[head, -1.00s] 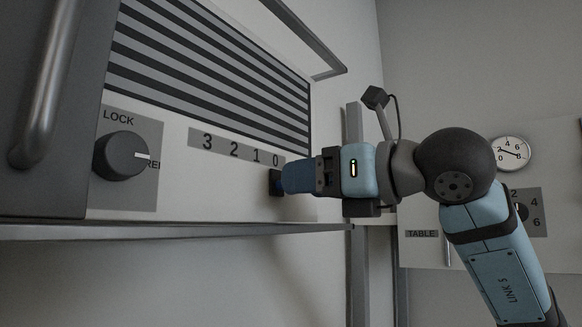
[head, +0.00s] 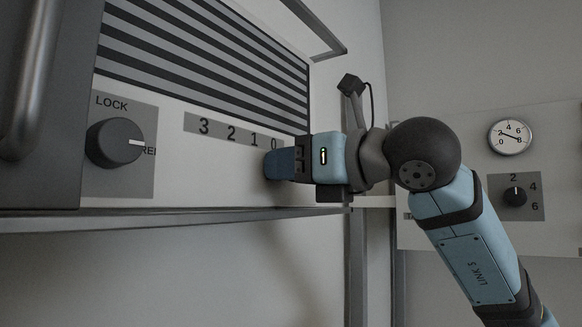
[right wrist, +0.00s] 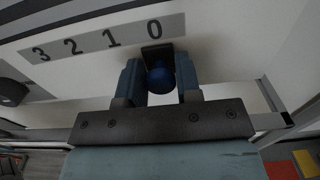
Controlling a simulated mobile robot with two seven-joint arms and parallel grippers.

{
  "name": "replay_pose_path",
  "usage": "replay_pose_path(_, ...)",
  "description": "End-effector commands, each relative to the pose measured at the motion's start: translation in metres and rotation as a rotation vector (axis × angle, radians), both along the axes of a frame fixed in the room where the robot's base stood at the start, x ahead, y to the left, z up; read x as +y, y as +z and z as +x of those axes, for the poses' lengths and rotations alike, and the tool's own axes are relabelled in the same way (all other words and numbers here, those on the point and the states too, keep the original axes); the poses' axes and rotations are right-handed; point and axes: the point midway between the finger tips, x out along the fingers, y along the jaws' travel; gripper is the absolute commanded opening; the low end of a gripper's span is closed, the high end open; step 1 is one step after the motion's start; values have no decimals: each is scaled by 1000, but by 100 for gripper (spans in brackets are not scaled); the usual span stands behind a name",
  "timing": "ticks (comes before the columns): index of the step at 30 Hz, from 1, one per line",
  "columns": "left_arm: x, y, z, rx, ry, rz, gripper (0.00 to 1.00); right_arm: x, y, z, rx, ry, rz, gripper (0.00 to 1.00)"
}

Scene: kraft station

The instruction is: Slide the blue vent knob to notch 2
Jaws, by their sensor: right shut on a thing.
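The blue vent knob (right wrist: 160,76) is round and shows in the right wrist view, in front of a dark mount under the 0 of the scale. My right gripper (right wrist: 158,70) has a finger on each side of it and is shut on it. In the head view my right gripper (head: 272,164) reaches the panel under the 0 and hides the knob. The scale strip (head: 217,134) reads 3, 2, 1, 0 from left to right; it also shows in the right wrist view (right wrist: 86,41). My left gripper is not in view.
A dark LOCK dial (head: 112,143) sits left of the scale. A striped vent grille (head: 200,55) is above it, and a ledge (head: 170,218) runs below. A gauge (head: 510,136) and a small dial (head: 515,196) are on the right wall. The panel under 1 to 3 is clear.

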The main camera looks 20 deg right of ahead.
Motion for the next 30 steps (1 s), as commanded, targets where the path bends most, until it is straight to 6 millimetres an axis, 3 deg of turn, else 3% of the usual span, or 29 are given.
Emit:
replay_pose_path(6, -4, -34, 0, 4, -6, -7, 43, 37, -6, -29, -5, 8, 2, 0)
replay_pose_path(10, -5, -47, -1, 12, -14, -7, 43, 54, -4, -43, -3, 6, 1, 0)
replay_pose_path(22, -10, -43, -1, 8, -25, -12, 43, 61, 0, -48, -1, 0, 1, 0)
replay_pose_path(23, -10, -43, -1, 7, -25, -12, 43, 61, 0, -48, -1, 0, 1, 36)
replay_pose_path(25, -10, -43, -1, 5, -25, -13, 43, 61, 0, -48, -1, 0, 1, 52)
replay_pose_path(30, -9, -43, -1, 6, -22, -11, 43, 61, 0, -48, -1, 1, 1, 54)
